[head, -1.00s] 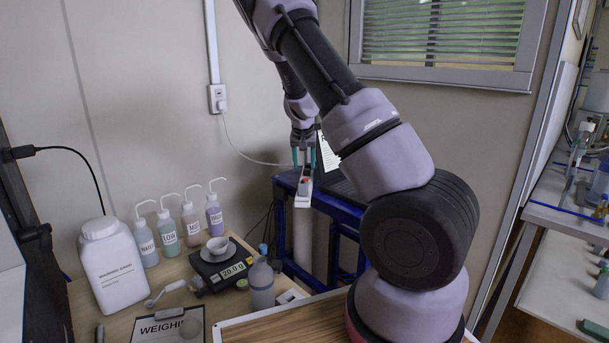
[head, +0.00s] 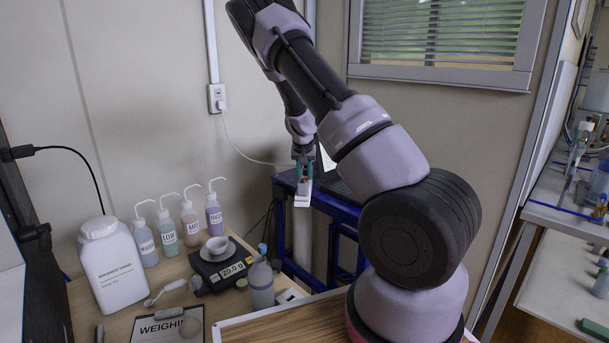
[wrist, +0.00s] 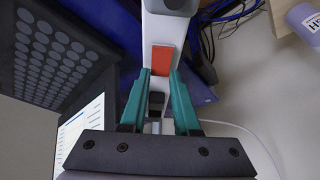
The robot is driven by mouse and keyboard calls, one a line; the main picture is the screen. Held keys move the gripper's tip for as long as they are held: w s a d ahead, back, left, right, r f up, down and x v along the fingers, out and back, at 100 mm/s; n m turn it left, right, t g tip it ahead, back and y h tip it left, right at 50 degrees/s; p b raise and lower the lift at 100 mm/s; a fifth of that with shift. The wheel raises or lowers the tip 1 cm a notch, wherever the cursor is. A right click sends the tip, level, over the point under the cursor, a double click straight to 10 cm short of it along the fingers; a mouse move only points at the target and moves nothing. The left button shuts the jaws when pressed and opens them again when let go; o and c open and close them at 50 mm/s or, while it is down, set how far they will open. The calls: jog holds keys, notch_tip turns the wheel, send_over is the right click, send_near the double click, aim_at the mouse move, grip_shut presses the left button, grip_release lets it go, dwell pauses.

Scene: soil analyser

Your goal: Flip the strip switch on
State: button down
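The white power strip (head: 302,201) sits at the near end of the blue-framed stand in the head view. In the wrist view the strip (wrist: 180,30) runs up the middle, with its red-orange switch (wrist: 162,60) just beyond my fingertips. My gripper (head: 303,176) is over the strip, pointing down. In the wrist view my gripper (wrist: 161,75) has its two teal fingers apart, with a visible gap and a small black part of the strip or a plug seen between them. I cannot tell whether the fingertips touch the strip.
A black perforated case (wrist: 50,55) stands close on the left in the wrist view. In the head view, wash bottles (head: 168,234), a scale (head: 222,268) and a white jar (head: 112,265) stand on the left bench.

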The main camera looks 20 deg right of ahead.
jog(key=shift+w, duration=0.1)
jog(key=shift+w+g+y, duration=0.1)
jog(key=shift+g+y, duration=0.2)
jog(key=shift+g, duration=0.2)
jog(key=c, duration=0.6)
grip_release()
jog(key=shift+c, duration=0.2)
jog(key=v, duration=1)
jog(key=shift+r, duration=0.4)
